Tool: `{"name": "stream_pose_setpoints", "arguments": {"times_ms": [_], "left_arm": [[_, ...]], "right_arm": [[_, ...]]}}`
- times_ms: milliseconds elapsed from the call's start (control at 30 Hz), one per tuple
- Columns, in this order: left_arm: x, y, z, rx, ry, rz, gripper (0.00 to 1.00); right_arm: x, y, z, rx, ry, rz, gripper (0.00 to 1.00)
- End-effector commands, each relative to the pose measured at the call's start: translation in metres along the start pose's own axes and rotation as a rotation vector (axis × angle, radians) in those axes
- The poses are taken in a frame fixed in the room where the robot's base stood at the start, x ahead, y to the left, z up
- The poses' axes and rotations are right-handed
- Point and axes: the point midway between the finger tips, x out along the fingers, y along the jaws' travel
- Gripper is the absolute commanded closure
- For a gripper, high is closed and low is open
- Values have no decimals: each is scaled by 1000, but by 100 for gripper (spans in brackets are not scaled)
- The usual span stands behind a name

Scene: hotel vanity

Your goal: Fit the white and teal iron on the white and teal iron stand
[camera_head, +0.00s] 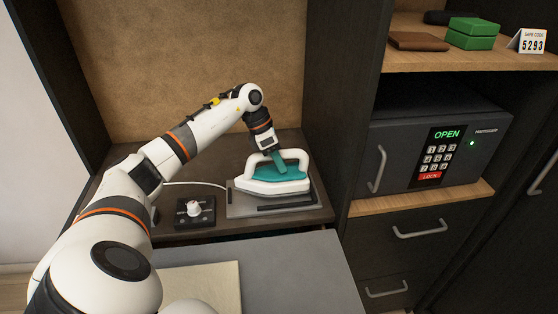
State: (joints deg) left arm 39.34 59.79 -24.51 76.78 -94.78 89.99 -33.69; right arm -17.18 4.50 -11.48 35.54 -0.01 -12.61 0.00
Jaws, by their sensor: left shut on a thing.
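The white and teal iron (268,182) is over a grey flat plate with dark strips (272,209), which seems to be the iron stand; little teal shows on this plate. The iron lies level with its nose to the right, and I cannot tell whether it touches the plate or hovers just above it. My left gripper (277,160) reaches down from above and is shut on the iron's white handle. Its fingertips are partly hidden by the handle. My right gripper is not in view.
A small black box with a white knob (194,209) stands left of the plate, with a white cable behind it. Dark cabinet walls enclose the niche. A grey safe (440,150) is to the right. A grey board (270,265) lies in front.

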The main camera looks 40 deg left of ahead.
Motion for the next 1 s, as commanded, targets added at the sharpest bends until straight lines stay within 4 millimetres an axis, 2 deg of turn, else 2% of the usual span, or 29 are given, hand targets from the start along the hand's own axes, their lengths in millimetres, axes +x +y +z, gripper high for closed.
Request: {"name": "stream_pose_setpoints", "arguments": {"times_ms": [1000], "left_arm": [[12, -3, 5, 1, 5, -2, 100]], "right_arm": [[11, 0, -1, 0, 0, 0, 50]]}}
